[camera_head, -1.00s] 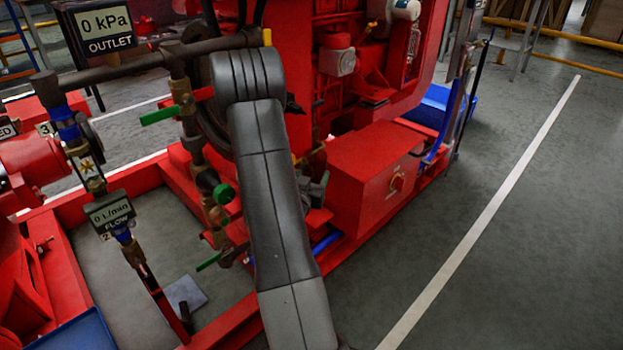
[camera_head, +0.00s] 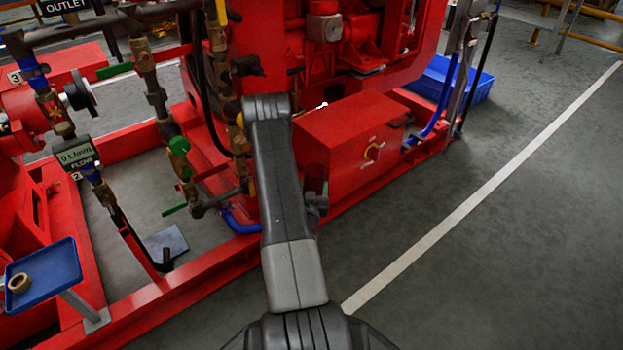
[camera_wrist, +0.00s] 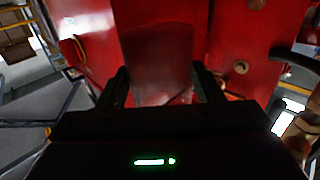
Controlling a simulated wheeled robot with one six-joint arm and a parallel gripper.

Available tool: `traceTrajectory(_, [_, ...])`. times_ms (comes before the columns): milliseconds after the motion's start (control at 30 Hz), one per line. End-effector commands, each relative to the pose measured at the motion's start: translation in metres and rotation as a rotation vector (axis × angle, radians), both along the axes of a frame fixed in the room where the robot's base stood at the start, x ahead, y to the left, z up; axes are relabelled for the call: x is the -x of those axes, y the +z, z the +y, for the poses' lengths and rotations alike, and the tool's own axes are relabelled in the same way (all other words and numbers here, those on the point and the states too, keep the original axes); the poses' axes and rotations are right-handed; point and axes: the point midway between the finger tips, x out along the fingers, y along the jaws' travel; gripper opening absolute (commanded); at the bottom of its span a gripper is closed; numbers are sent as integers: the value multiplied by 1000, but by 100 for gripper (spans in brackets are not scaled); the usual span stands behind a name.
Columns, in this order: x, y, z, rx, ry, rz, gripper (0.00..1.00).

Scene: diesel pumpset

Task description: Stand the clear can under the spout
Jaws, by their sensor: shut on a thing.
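The clear can (camera_wrist: 158,60) shows in the wrist view as a see-through, slightly dark shape against red metal. My gripper (camera_wrist: 163,88) is shut on it, with one dark finger on each side. In the head view my gripper (camera_head: 317,200) shows just right of my arm, close to the red box's left end. The can is only a faint dark tint there. I cannot make out the spout for certain; a round brass fitting (camera_wrist: 240,67) sits on the red metal right of the can in the wrist view.
The red box (camera_head: 350,140) with a rotary switch stands close to my gripper. Valves and pipes (camera_head: 180,145) rise to its left. A blue tray (camera_head: 60,265) with a tape roll (camera_head: 19,283) is at lower left. Open grey floor (camera_head: 500,230) lies to the right.

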Motion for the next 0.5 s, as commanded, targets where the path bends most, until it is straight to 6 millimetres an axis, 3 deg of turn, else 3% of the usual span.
traceTrajectory(500, [-3, -3, 3, -2, 3, 0, 36])
